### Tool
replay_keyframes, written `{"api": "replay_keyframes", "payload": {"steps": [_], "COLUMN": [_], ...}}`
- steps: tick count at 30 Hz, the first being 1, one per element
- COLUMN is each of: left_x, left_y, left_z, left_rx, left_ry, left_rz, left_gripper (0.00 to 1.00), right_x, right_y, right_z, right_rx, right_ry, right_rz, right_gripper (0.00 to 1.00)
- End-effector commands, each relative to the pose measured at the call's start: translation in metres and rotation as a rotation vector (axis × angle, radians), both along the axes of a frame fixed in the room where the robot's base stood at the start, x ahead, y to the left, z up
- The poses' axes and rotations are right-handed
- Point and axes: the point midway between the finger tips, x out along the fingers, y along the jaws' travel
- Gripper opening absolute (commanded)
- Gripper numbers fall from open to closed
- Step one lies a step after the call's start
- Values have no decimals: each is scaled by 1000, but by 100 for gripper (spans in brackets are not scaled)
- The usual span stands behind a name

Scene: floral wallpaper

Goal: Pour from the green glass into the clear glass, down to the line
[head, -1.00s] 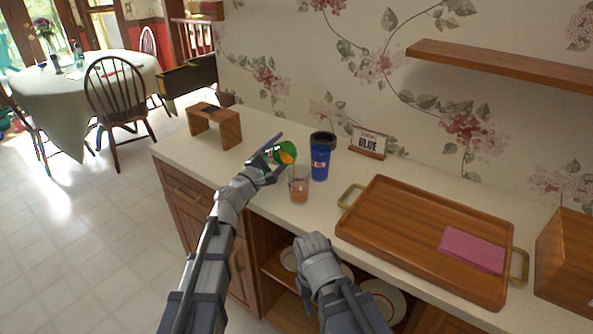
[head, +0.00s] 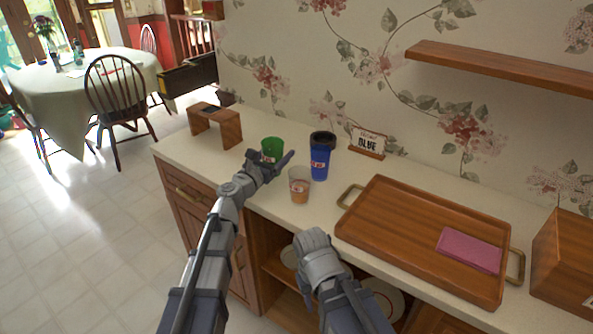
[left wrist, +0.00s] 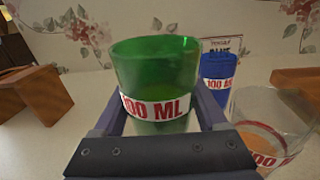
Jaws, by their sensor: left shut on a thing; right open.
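The green glass (head: 271,147) is upright at the back left of the counter, with a white band marked 100 ML in the left wrist view (left wrist: 155,75). My left gripper (head: 272,165) is shut on it; I cannot tell whether its base touches the counter. The clear glass (head: 299,186) stands upright on the counter to its right, with orange liquid in its lower part. It also shows at the right edge of the left wrist view (left wrist: 270,125). My right gripper (head: 314,245) is empty in front of the counter's front edge, open, its fingertips hard to make out.
A blue cup (head: 320,160) with a dark rim stands right behind the clear glass. A small sign (head: 369,142) is near the wall. A wooden tray (head: 400,235) with a pink cloth (head: 469,250) fills the right side. A wooden stand (head: 228,130) is at the left.

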Motion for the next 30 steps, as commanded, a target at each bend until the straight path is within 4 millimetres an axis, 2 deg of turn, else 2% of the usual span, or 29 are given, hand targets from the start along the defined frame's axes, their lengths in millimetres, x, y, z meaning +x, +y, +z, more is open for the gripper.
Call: {"api": "replay_keyframes", "payload": {"steps": [5,16,30], "left_x": [3,3,3], "left_y": [4,4,3], "left_z": [-3,0,43], "left_rx": [-66,-71,-71], "left_ry": [57,60,60], "left_rz": [0,-1,-1], "left_gripper": [0,0,0], "right_x": [0,0,0], "right_y": [0,0,0], "right_z": [1,4,47], "right_rx": [0,0,0], "right_ry": [0,0,0], "right_rz": [0,0,0], "right_gripper": [43,43,43]}}
